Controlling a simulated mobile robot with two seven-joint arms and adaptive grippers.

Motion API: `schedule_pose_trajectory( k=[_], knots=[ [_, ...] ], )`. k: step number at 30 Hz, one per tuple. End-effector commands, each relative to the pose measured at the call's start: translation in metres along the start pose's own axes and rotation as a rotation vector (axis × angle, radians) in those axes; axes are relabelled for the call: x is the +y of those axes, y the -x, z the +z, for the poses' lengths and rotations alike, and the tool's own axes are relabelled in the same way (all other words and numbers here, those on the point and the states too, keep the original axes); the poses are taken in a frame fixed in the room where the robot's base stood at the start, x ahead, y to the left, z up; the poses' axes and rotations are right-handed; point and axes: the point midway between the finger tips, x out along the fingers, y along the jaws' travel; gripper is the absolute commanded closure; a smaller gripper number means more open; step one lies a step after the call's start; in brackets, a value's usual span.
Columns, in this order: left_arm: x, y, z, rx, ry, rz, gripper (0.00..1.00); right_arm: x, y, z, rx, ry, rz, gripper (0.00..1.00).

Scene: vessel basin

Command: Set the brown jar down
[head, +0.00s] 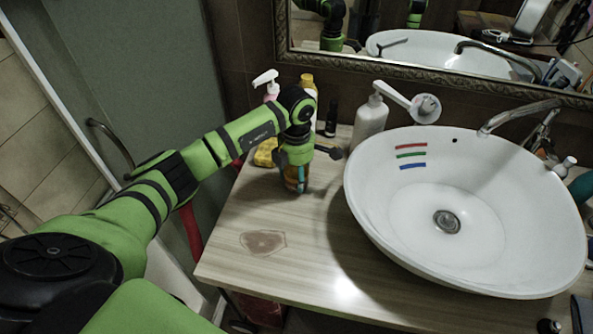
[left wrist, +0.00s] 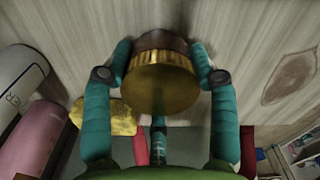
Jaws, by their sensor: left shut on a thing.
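The brown jar (left wrist: 160,83) has a gold lid and shows between the teal fingers of my left gripper (left wrist: 162,75) in the left wrist view. The fingers press on it from both sides. In the head view my left gripper (head: 296,180) points down over the wooden counter (head: 270,213), with the jar (head: 292,172) mostly hidden between the fingers. It is at or close to the counter surface; I cannot tell if it touches. My right gripper is not in view.
A white basin (head: 375,205) stands to the right. The counter's front left is clear except for a brown stain (head: 263,242).

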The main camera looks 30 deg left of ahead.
Motion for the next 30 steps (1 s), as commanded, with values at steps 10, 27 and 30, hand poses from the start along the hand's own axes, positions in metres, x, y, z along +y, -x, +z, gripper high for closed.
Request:
schedule_pose_trajectory(
  k=[10, 27, 30],
  knots=[
    [0.001, -0.006, 0.001, -0.003, -0.001, 0.002, 0.8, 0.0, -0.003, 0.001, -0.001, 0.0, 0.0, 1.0],
    [0.001, 0.002, 0.001, -0.004, -0.001, 0.003, 0.17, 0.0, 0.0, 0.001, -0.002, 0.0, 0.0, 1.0],
    [0.002, 0.015, 0.001, -0.005, -0.002, 0.006, 0.17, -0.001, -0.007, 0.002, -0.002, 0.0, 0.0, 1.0]
  ],
)
